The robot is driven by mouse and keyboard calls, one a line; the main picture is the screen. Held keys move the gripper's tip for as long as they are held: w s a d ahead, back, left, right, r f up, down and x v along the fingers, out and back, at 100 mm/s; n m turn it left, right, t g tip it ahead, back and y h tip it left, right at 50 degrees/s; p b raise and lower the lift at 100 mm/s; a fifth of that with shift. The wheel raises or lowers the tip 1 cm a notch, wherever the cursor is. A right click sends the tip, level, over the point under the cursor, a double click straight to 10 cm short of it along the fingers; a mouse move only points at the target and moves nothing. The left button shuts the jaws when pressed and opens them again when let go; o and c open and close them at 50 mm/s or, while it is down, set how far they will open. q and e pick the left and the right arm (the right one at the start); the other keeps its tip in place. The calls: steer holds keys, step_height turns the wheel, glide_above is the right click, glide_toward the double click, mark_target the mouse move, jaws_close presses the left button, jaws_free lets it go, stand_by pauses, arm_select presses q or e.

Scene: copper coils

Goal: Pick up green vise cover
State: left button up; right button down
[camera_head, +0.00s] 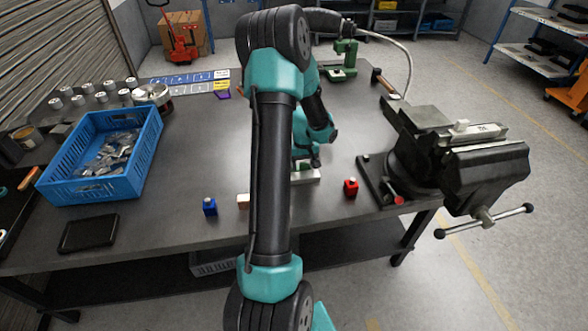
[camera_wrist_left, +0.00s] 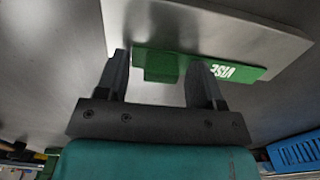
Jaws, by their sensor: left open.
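The green vise cover (camera_wrist_left: 238,71) with white "VISE" lettering lies against a light grey plate (camera_wrist_left: 215,20) in the left wrist view. Its raised green tab (camera_wrist_left: 160,66) sits between my left gripper's fingertips (camera_wrist_left: 160,72), which are apart, with gaps showing at the sides. I cannot tell whether either finger touches it. In the head view, my left gripper (camera_head: 305,160) is low over the table behind my arm, near a pale block (camera_head: 306,178); the cover is mostly hidden there. My right gripper is not in view.
A grey vise (camera_head: 445,150) stands at the table's right edge. A blue crate (camera_head: 85,187) of metal parts is at the left. A green stand (camera_head: 345,60) is at the back.

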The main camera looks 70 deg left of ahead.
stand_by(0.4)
arm_select(q)
steer(key=c, duration=1)
steer(key=shift+r, duration=0.4)
steer(key=shift+s+d+r, duration=0.1)
steer(key=shift+d+r, duration=0.1)
steer(key=shift+r, duration=0.5)
steer(key=shift+s+d+r, duration=0.1)
steer(key=shift+d+r, duration=0.1)
steer(key=shift+r, duration=0.5)
steer(key=s+d, duration=0.3)
steer(key=d, duration=0.4)
steer(key=s+d+r, duration=0.1)
steer(key=s+d, duration=0.2)
steer(key=d, duration=0.3)
steer(key=shift+d+r, duration=0.2)
steer(key=shift+d, duration=0.2)
steer(key=shift+s, duration=0.1)
